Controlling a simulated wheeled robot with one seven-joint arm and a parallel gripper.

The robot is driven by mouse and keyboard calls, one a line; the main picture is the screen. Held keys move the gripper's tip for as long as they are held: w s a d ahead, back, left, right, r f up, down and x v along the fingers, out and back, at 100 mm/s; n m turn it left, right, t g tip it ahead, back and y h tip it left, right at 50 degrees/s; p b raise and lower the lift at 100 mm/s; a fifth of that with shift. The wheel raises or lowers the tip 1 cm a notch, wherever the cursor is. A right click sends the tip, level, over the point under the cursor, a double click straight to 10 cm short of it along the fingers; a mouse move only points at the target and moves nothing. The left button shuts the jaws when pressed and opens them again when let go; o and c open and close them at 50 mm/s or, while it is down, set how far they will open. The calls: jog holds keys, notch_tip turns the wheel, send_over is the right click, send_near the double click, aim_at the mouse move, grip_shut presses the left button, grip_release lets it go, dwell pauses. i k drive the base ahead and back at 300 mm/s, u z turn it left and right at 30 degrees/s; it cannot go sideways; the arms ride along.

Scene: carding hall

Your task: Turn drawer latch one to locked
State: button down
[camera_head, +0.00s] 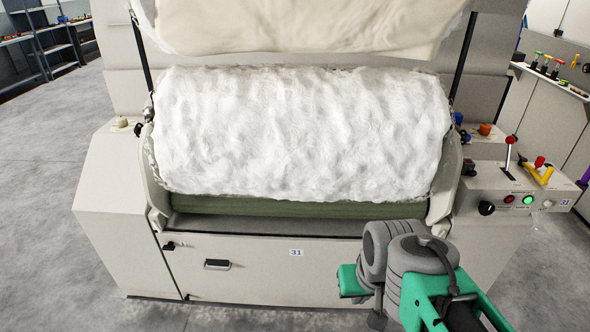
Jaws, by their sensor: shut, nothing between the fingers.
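The drawer front (255,275) is a wide pale panel low on the machine, with a recessed dark handle (216,264). A small black latch (172,246) sits at its upper left corner, with its short lever pointing roughly sideways to the right. I cannot read a number on the latch or tell its locked side. My gripper (376,319) is at the lower middle right, partly hidden by my grey and green arm. It is shut and empty, well to the right of the latch and apart from it. The drawer's right end is hidden behind my arm.
A large white fibre roll (300,130) lies above the drawer, over a green roller (270,207). A control box (515,195) with a black knob, lamps and levers stands at the right. Grey floor (45,190) is open at the left.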

aim_at(170, 246)
jog(key=k, duration=0.65)
jog(key=u, duration=0.45)
jog(key=i, duration=1.05)
jog(key=u, duration=0.7)
jog(key=i, duration=0.5)
jog(key=u, duration=3)
jog(key=k, duration=0.8)
jog(key=z, duration=0.95)
jog(key=i, duration=0.45)
jog(key=u, duration=0.05)
